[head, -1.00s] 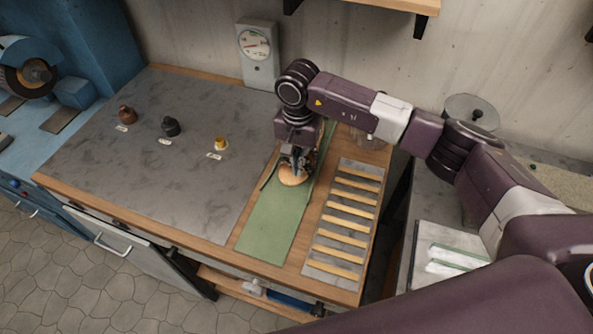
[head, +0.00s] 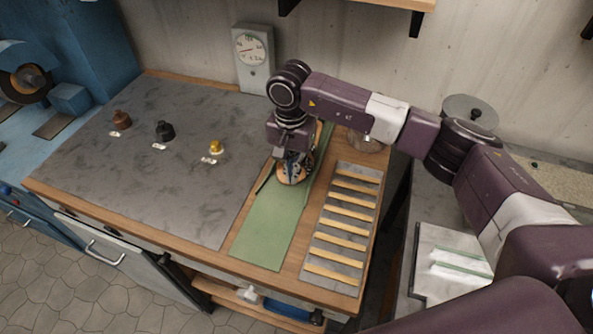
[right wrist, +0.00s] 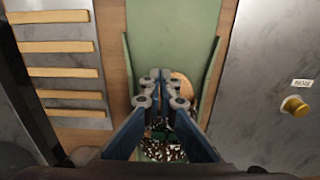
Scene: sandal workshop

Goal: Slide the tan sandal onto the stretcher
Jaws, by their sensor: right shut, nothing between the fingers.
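My right gripper (head: 291,174) is shut and empty, pointing down over the green strip on the bench. A tan rounded piece, seemingly the tan sandal (right wrist: 183,86), shows just right of the shut fingertips in the right wrist view. In the head view it (head: 293,182) sits under the gripper and is partly hidden by it. I cannot tell whether the fingers touch it. A speckled dark and white patch (right wrist: 160,151) shows between the finger bases; I cannot tell what it is. I cannot identify the stretcher for certain. My left gripper is not in view.
The green strip (head: 265,231) has low side edges near the gripper. A slatted rack (head: 338,232) lies to its right. Brown (head: 121,120), black (head: 164,131) and brass (head: 215,147) knobs with labels stand on the grey surface. A dial gauge (head: 252,50) stands behind.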

